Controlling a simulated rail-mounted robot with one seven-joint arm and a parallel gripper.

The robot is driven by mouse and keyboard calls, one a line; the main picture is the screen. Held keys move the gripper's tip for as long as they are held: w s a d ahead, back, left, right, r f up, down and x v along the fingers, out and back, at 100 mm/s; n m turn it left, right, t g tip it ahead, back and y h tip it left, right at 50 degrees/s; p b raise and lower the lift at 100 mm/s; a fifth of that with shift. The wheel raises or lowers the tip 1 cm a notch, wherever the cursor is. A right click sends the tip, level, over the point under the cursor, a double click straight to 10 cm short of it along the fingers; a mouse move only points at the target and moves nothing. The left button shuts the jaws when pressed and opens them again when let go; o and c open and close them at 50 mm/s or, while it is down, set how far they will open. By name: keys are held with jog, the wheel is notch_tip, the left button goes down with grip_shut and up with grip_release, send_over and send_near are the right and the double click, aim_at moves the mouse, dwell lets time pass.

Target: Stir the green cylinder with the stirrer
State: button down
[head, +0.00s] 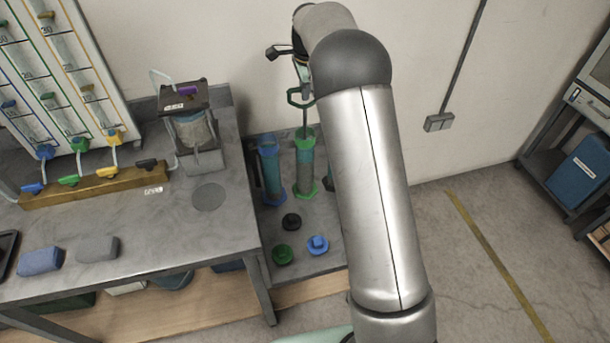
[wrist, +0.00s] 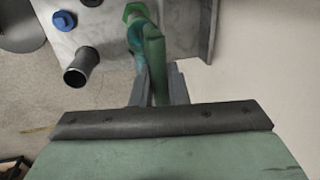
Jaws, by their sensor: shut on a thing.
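The green cylinder (head: 305,170) stands upright on the low grey table, a clear tube with green rim and base. The stirrer (head: 301,97) has a green hexagonal loop handle and a thin dark rod. The rod hangs down and appears to enter the cylinder's mouth; how deep I cannot tell. My gripper (head: 302,76) is shut on the stirrer's handle above the cylinder. In the wrist view, the green handle (wrist: 155,60) sits between my grey fingers (wrist: 158,90), with the cylinder's green rim (wrist: 135,10) just beyond it.
A blue cylinder (head: 270,170) stands close left of the green one. A dark cylinder (wrist: 77,70) stands on the other side, mostly hidden by my arm in the head view. Black (head: 291,221), green (head: 282,254) and blue (head: 318,244) caps lie in front. A workbench (head: 200,235) adjoins at left.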

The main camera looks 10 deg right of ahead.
aim_at(305, 105)
notch_tip(305, 105, down, 6)
jog(key=b, duration=0.3)
jog(key=shift+f, duration=0.25)
jog(key=shift+r, duration=0.2)
notch_tip(305, 105, up, 7)
jog(key=p, duration=0.5)
jog(key=shift+r, duration=0.15)
notch_tip(305, 105, up, 5)
jog(key=p, duration=0.4)
jog(key=shift+r, duration=0.7)
